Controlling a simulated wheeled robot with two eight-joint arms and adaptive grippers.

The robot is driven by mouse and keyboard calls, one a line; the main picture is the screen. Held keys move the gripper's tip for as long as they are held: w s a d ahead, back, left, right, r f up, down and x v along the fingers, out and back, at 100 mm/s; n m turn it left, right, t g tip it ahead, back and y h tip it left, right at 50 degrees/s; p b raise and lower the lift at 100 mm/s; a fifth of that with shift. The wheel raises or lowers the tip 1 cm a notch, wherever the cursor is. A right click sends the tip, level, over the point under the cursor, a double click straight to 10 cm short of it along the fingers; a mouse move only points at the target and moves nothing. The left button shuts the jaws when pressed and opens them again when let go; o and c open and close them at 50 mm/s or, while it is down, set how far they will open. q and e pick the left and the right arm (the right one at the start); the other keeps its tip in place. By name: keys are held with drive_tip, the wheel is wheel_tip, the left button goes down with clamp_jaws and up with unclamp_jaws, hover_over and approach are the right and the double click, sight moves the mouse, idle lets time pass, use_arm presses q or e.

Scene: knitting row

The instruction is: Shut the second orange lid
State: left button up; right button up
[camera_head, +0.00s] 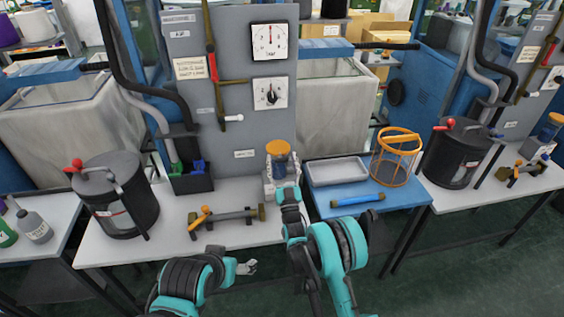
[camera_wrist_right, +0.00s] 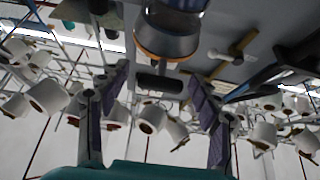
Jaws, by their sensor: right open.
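A jar with an orange lid (camera_head: 278,147) stands on a small white stand at the back edge of the middle table. A similar orange-topped jar (camera_head: 551,121) stands at the far right. I cannot tell how far either lid is closed, or which is the second. My right gripper (camera_head: 289,197) is just in front of the middle jar, apart from it. In the right wrist view its fingers (camera_wrist_right: 158,78) are spread and empty, with an orange-rimmed round vessel (camera_wrist_right: 165,42) above them. My left gripper (camera_head: 246,267) is low in front of the table; its opening is too small to judge.
A dark lidded pot (camera_head: 122,205) stands at left, another (camera_head: 455,155) at right. A metal bar tool (camera_head: 232,217) lies left of my right gripper. The blue table holds a grey tray (camera_head: 322,172), a blue rod (camera_head: 357,200) and an orange wire basket (camera_head: 397,160). A grey panel rises behind the jar.

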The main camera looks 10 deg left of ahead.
wheel_tip(320, 180, up, 10)
drive_tip(key=shift+f, duration=0.1)
idle(0.4)
drive_tip(key=shift+w+d+r, duration=0.1)
drive_tip(key=shift+d+r, duration=0.05)
drive_tip(key=shift+r, duration=0.1)
drive_tip(key=s+d+r+m+g+h, duration=0.1)
drive_tip(key=s+d+r+g+h, duration=0.1)
drive_tip(key=s+d+g, duration=0.35)
drive_tip(key=s+d+r+g+h, duration=0.3)
drive_tip(key=s+d, duration=0.3)
drive_tip(key=d, duration=0.5)
drive_tip(key=s+d+f+m+g, duration=0.1)
drive_tip(key=s+d+f, duration=0.3)
drive_tip(key=s, duration=0.5)
drive_tip(key=s+d+f+g+h, duration=0.1)
drive_tip(key=s+d+f+g, duration=0.2)
drive_tip(key=s, duration=0.7)
drive_tip(key=s+d+f+m+g+h, duration=0.1)
drive_tip(key=s+d+f+g, duration=0.2)
drive_tip(key=s+f, duration=0.3)
drive_tip(key=s+d, duration=0.1)
drive_tip(key=s, duration=0.3)
drive_tip(key=shift+d+f+m, duration=0.2)
drive_tip(key=shift+d+m, duration=0.1)
drive_tip(key=shift+d, duration=0.05)
